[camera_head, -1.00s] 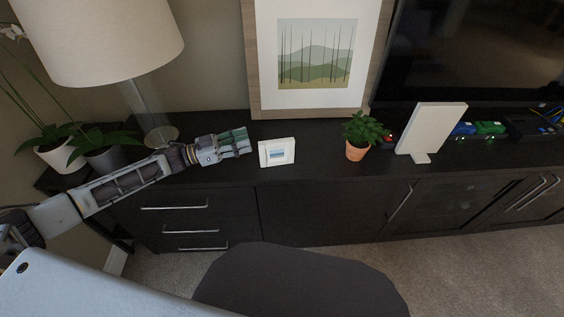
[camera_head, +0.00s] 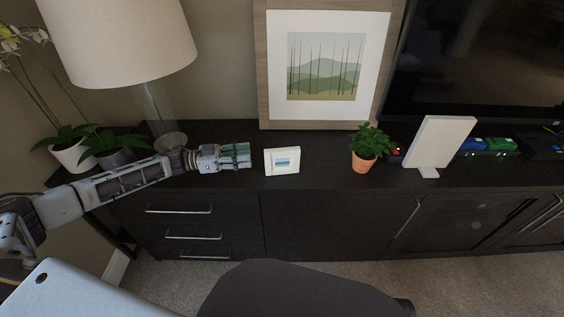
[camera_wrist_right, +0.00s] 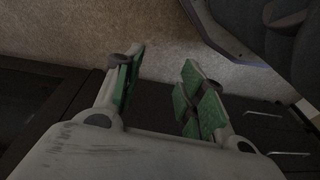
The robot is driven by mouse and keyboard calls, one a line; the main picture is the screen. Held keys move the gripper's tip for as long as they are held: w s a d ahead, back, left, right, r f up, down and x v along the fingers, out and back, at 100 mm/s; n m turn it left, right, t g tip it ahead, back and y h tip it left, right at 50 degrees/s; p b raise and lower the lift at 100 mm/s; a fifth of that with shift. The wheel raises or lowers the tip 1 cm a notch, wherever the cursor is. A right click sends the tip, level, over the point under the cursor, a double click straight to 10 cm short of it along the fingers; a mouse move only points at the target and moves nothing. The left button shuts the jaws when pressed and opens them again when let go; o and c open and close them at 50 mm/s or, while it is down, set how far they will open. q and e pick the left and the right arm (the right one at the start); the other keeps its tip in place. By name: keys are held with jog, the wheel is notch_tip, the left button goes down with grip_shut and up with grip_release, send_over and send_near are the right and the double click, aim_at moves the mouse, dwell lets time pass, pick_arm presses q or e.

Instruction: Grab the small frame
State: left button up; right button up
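The small frame (camera_head: 282,161) is white with a small blue picture. It stands on top of the dark cabinet (camera_head: 325,178), in front of the large framed picture. My left gripper (camera_head: 247,155) is just left of the small frame, pointing at its left side, with a narrow gap between them. Its green-padded fingers show edge-on, so their opening is hard to judge, and nothing shows held. My right gripper (camera_wrist_right: 158,88) shows in the right wrist view with its green-padded fingers apart and nothing between them.
A large framed picture (camera_head: 325,65) stands behind. To the right are a potted plant (camera_head: 366,147), a white panel on a stand (camera_head: 441,142) and toy cars (camera_head: 490,145). A lamp (camera_head: 120,40) and potted plants (camera_head: 72,153) are at left. A dark chair (camera_head: 300,290) is in front.

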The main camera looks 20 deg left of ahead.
pick_arm(q)
send_near(282, 149)
jog(key=d, duration=0.1)
jog(key=w+d+f, duration=0.1)
jog(key=d, duration=0.1)
jog(key=shift+w+f+b, duration=0.15)
jog(key=shift+w+b, duration=0.1)
jog(key=shift+b, duration=0.15)
jog(key=shift+x, duration=0.75)
pick_arm(e)
jog(key=shift+w+a+r, duration=0.1)
jog(key=shift+w+r, duration=0.1)
jog(key=shift+r, duration=0.2)
jog(key=shift+w+a+r, duration=0.1)
jog(key=shift+w+r, duration=0.05)
jog(key=shift+r, duration=0.25)
pick_arm(q)
jog(key=shift+d, duration=0.1)
pick_arm(e)
jog(key=shift+s+f, duration=0.15)
jog(key=shift+f, duration=0.1)
